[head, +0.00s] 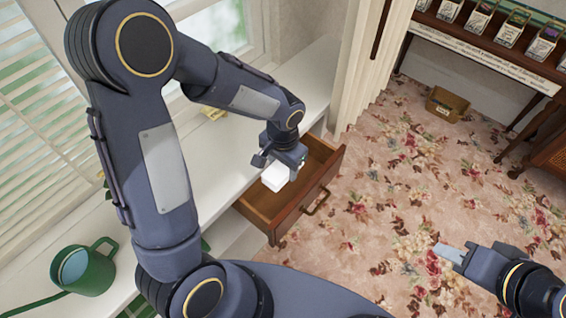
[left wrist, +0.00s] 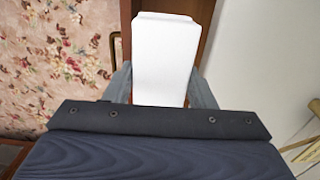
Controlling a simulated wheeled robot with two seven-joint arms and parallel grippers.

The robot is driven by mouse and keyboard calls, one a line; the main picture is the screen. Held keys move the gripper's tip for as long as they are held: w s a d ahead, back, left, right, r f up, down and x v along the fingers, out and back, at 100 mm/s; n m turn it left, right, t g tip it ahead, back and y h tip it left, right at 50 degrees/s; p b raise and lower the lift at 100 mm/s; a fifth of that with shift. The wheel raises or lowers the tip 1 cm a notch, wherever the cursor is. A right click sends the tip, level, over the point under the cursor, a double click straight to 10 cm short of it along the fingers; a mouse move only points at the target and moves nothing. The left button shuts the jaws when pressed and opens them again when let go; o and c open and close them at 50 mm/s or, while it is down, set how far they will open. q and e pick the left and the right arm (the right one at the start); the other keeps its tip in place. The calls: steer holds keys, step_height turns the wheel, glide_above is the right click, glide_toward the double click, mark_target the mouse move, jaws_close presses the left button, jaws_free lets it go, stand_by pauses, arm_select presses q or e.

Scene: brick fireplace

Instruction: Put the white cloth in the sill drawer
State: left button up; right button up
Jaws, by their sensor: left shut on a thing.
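The white cloth (head: 275,177) is a small folded block held by my left gripper (head: 279,163). In the left wrist view the cloth (left wrist: 165,60) sits between the two fingers. The sill drawer (head: 322,192) is pulled open below the sill, with a wooden inside and a metal handle. My left gripper and the cloth are over the open drawer, near its sill side. How high the cloth is above the drawer floor is hard to tell. My right gripper (head: 450,253) is over the floral carpet at the lower right, away from the drawer; its finger gap is unclear.
The white window sill (head: 225,150) runs behind the drawer. A green watering can (head: 90,268) stands at the sill's lower left end. A small yellow thing (head: 213,113) lies on the sill. A table with several seed packets is at upper right. The carpet (head: 400,190) is mostly clear.

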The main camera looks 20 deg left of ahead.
arm_select(q)
step_height(320, 180, down, 17)
steer(key=b, duration=1.4)
steer(key=shift+s+a+f+b, duration=0.15)
steer(key=shift+s+f+b, duration=0.25)
steer(key=shift+f+b, duration=0.25)
steer(key=o, duration=0.9)
steer(key=shift+o, duration=0.4)
steer(key=r, duration=0.2)
steer(key=w+r+p, duration=0.1)
steer(key=r, duration=0.1)
steer(key=shift+r, duration=0.1)
steer(key=shift+t, duration=0.3)
steer(key=r, duration=0.4)
steer(key=r+p, duration=0.1)
steer(key=shift+s+d+r, duration=0.15)
steer(key=shift+d+r, duration=0.1)
steer(key=shift+r, duration=0.15)
steer(key=shift+r, duration=0.1)
